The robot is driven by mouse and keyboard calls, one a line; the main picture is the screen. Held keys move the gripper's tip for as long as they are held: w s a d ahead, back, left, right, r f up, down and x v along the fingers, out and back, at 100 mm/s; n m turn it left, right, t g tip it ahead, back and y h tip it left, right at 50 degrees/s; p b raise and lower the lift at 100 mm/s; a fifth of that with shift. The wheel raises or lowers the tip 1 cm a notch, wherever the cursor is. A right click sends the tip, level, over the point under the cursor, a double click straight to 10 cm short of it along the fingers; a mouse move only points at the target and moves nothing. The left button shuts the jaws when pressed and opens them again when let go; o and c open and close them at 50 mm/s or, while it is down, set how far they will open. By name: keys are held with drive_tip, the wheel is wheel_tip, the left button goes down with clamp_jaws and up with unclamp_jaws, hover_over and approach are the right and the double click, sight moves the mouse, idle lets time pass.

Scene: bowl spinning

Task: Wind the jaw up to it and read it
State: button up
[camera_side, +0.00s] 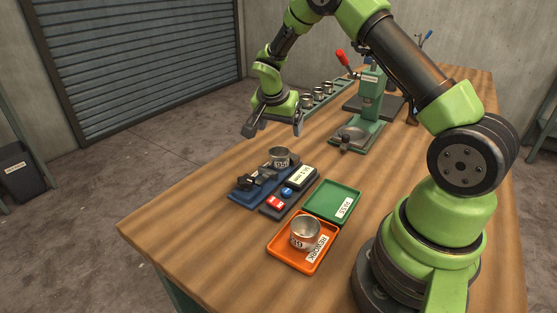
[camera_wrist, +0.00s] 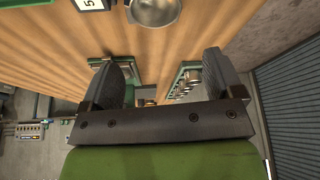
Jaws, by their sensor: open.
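A blue gauge base (camera_side: 243,197) with dark jaw parts (camera_side: 262,178) sits on the bench. A metal cup (camera_side: 280,155) with a marked label stands at its far end; I cannot tell whether the jaw touches it. Beside it is a dark unit with a small display (camera_side: 301,177), a blue button (camera_side: 287,192) and a red one (camera_side: 276,202); the display's figures are too small to read surely. My gripper (camera_side: 273,131) is open and empty, above and behind the gauge. In the wrist view my gripper (camera_wrist: 170,78) shows its two fingers apart; a metal bowl (camera_wrist: 153,10) shows at the top edge.
An orange REWORK tray (camera_side: 275,248) holds another metal cup (camera_side: 305,232). A green PASS tray (camera_side: 333,200) beside it is empty. A green press (camera_side: 371,95) with a red handle (camera_side: 342,57) and a rack of cups (camera_side: 319,95) stand behind. The bench's front left is clear.

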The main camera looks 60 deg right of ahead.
drive_tip(key=shift+c, duration=1.7)
drive_tip(key=n+g+y, duration=0.1)
drive_tip(key=n+y, duration=0.3)
drive_tip(key=n, duration=2.9)
approach(246, 179)
wheel_tip(246, 179, down, 9)
drive_tip(key=shift+d+f, duration=0.1)
drive_tip(key=shift+d, duration=0.05)
drive_tip(key=c, duration=0.9)
